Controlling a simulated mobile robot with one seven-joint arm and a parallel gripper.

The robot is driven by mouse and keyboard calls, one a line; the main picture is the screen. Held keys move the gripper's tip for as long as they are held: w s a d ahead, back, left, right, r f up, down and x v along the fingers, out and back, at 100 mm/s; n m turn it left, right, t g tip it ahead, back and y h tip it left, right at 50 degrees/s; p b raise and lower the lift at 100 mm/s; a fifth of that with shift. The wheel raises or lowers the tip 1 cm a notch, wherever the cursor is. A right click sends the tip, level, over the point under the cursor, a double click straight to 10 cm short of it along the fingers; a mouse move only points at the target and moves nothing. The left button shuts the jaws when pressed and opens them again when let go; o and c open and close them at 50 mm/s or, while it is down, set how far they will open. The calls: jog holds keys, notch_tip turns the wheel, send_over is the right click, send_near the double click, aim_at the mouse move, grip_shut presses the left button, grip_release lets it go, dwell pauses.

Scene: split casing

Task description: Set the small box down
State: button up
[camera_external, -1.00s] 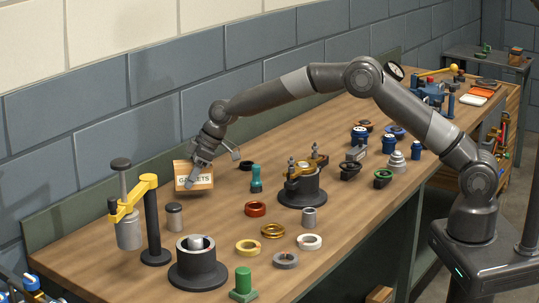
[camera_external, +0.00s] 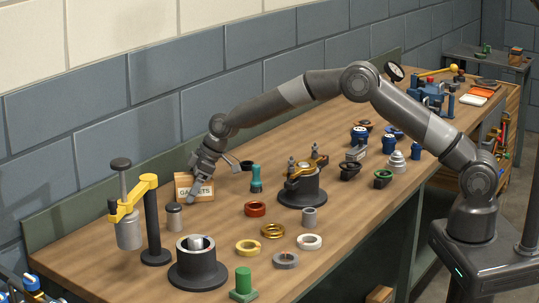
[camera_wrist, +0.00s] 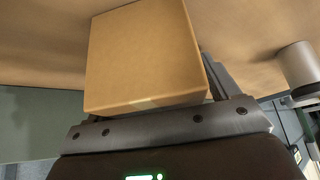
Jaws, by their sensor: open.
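The small box (camera_external: 205,190) is tan cardboard with a label reading "GASKETS", partly covered by my finger. It stands upright on the wooden bench at the left, near the back wall. My gripper (camera_external: 194,190) is open and still around the box, with one finger in front of it. In the wrist view the box (camera_wrist: 145,55) sits between the jaws, close to the palm. The right finger (camera_wrist: 215,78) shows beside it; the other finger is mostly hidden. I cannot tell whether a finger still touches the box.
A yellow-armed press (camera_external: 150,215) stands farther left. Some bare bench lies in front.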

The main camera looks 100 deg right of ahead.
jog(key=shift+r, duration=0.15)
jog(key=shift+s+r, duration=0.15)
jog(key=shift+r, duration=0.15)
jog(key=v, duration=1.1)
jog(key=shift+s+a+r, duration=0.1)
jog(key=shift+r, duration=0.1)
jog(key=s+a+r, duration=0.8)
jog(key=s+a, duration=0.1)
jog(key=a, duration=0.1)
jog(key=s+a+r, duration=0.7)
jog(key=s+a, duration=0.1)
jog(key=a, duration=0.3)
jog(key=s+a+f, duration=0.1)
jog(key=s+a, duration=0.2)
jog(key=s, duration=0.6)
jog(key=s+a+f, duration=0.1)
jog(key=s+a, duration=0.3)
jog(key=s, duration=0.6)
jog(key=s+a+f, duration=0.1)
jog(key=s+a, duration=0.2)
jog(key=s, duration=0.6)
jog(key=shift+s+a+f, duration=0.2)
jog(key=shift+s+a, duration=0.05)
jog(key=shift+s, duration=0.1)
